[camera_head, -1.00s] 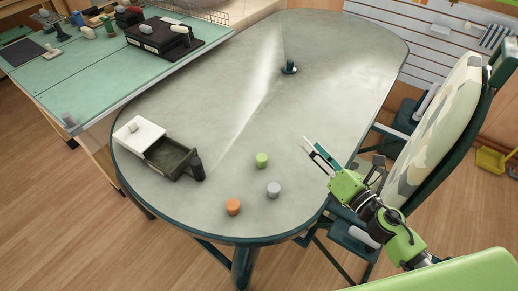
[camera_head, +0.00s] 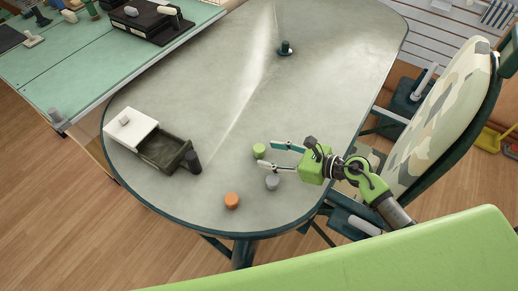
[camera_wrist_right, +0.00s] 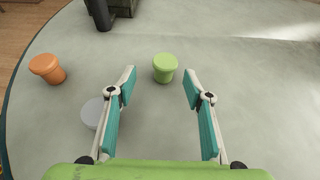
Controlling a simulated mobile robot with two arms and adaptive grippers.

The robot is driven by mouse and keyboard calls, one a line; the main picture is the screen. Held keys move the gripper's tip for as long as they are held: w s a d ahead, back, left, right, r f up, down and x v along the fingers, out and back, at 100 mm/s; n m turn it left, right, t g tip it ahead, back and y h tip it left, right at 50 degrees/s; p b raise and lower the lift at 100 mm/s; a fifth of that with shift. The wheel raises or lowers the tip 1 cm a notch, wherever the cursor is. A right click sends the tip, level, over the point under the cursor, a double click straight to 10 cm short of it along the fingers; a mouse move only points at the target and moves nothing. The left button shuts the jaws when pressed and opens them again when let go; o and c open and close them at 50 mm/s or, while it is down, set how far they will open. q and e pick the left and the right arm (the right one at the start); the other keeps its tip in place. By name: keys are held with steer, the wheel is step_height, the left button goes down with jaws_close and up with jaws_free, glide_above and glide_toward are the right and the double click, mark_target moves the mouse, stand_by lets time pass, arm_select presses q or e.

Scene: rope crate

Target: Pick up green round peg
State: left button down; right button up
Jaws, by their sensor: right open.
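The green round peg (camera_head: 259,151) stands upright on the grey oval table (camera_head: 225,75). In the right wrist view the green peg (camera_wrist_right: 165,67) is just beyond the fingertips, roughly centred between them. My right gripper (camera_head: 267,154) is open and empty, its fingers pointing left at the peg. In the right wrist view the right gripper (camera_wrist_right: 160,80) shows its two fingers spread apart with teal pads. My left gripper is not in view.
A grey peg (camera_head: 272,182) stands close to the right gripper's nearer finger; the wrist view shows it partly hidden behind that finger. An orange peg (camera_head: 232,200) stands farther left. A dark open box (camera_head: 165,150) with a white top (camera_head: 130,130) and a dark cylinder (camera_head: 193,162) lie left.

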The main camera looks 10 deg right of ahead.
mark_target(259, 150)
steer(key=shift+w+a, duration=0.4)
steer(key=shift+w, duration=0.05)
steer(key=p+x, duration=0.1)
steer(key=x, duration=0.3)
steer(key=shift+w+f, duration=0.1)
steer(key=shift+w, duration=0.25)
steer(key=shift+d, duration=0.1)
steer(key=c, duration=1)
